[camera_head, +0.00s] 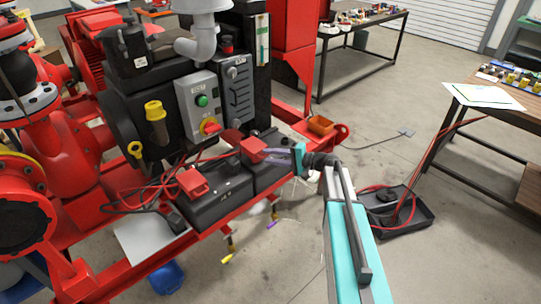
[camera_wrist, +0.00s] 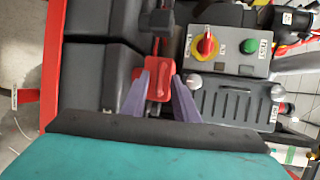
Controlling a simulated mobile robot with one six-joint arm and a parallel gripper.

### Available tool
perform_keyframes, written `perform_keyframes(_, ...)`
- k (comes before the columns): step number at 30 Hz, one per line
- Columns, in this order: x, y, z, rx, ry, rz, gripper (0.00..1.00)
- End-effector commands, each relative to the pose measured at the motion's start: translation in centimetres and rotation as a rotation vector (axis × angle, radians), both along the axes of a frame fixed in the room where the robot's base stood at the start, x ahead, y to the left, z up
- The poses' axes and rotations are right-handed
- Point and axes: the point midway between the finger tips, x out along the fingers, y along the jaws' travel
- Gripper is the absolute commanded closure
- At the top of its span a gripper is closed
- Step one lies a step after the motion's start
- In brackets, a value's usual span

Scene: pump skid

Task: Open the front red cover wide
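Two black battery boxes sit side by side on the red skid. One red cover (camera_head: 193,182) is on the left box (camera_head: 218,203). Another red cover (camera_head: 253,149) is on the right box (camera_head: 268,172). My gripper (camera_head: 272,153) reaches in from the right at this right cover. In the wrist view, the purple fingers (camera_wrist: 163,78) stand apart, one on each side of a red cover (camera_wrist: 159,88). I cannot tell whether they touch it. The cover's hinge side and far parts are partly hidden.
A grey control panel (camera_head: 197,103) with a green button and a red-yellow switch (camera_head: 210,126) stands behind the boxes. Red and black cables (camera_head: 150,190) lie around the left box. A black tray (camera_head: 402,212) is on the floor at right. An orange bin (camera_head: 320,124) sits on the skid.

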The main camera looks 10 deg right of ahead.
Motion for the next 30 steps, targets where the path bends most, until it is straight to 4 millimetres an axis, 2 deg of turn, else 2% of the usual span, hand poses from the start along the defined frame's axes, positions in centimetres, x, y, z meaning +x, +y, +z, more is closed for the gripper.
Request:
perform_keyframes(11, 0.29, 0.38, -0.14, 0.0, 0.0, -0.001, 0.73)
perform_keyframes(16, 0.28, 0.38, -0.13, 0.0, 0.0, 0.0, 0.98)
perform_keyframes(17, 0.28, 0.38, -0.13, 0.001, 0.001, 0.0, 1.0)
perform_keyframes(30, 0.25, 0.37, -0.15, 0.001, 0.001, 0.0, 1.0)
